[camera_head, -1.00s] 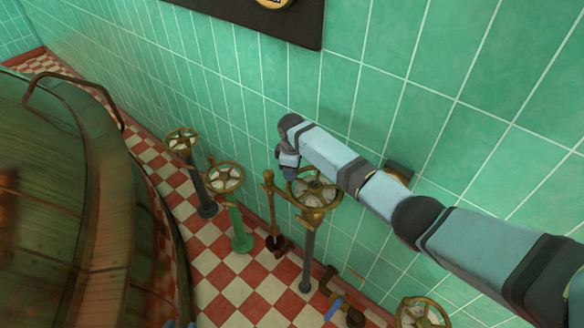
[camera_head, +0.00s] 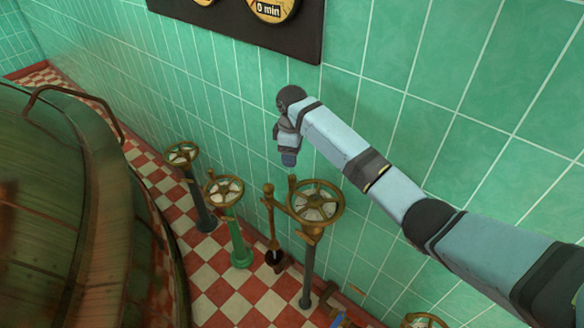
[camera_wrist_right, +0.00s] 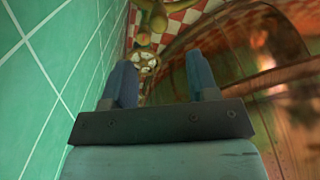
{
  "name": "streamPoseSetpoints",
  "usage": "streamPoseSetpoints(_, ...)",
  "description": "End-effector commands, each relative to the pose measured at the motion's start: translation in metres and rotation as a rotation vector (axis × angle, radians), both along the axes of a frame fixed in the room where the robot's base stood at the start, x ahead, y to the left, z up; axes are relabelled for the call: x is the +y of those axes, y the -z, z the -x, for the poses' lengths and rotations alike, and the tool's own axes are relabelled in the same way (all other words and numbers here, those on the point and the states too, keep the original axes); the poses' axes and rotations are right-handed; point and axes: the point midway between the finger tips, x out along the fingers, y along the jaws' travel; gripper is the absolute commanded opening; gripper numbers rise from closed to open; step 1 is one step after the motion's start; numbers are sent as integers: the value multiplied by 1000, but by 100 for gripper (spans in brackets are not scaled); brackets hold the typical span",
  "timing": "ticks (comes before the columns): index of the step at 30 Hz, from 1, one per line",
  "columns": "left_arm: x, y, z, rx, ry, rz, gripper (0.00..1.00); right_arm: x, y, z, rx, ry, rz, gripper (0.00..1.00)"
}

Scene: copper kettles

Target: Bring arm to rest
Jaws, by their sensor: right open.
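My right arm (camera_head: 335,140) reaches in from the right along the green tiled wall, its wrist bent downward. My right gripper (camera_head: 289,158) points down beside and above the largest brass valve wheel (camera_head: 316,201), apart from it in the picture. In the right wrist view the two blue fingers of this gripper (camera_wrist_right: 160,80) stand apart with nothing between them. A valve wheel (camera_wrist_right: 145,61) shows beyond the fingertips there. My left gripper is not in view.
Two smaller valve wheels (camera_head: 224,191) (camera_head: 181,154) stand on pipes over the red and white checked floor (camera_head: 238,306). A large copper kettle (camera_head: 50,215) fills the left. A dark board (camera_head: 290,40) with round dials hangs on the wall (camera_head: 440,110). Another wheel (camera_head: 425,321) shows at the bottom.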

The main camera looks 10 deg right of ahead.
Motion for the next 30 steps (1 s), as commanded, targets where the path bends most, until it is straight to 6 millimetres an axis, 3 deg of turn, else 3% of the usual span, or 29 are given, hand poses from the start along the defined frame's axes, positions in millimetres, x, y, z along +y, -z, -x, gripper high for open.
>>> streamPoseSetpoints(7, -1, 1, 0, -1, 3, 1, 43, 0, -18, 0, 0, 0, 0, 54)
streamPoseSetpoints(22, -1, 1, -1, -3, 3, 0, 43, 1, -14, 5, 0, 3, -5, 54)
streamPoseSetpoints(26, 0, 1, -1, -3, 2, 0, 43, 7, 11, 31, -7, 29, -32, 54)
streamPoseSetpoints(30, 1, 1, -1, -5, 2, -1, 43, 12, 49, 84, -29, 105, -87, 54)
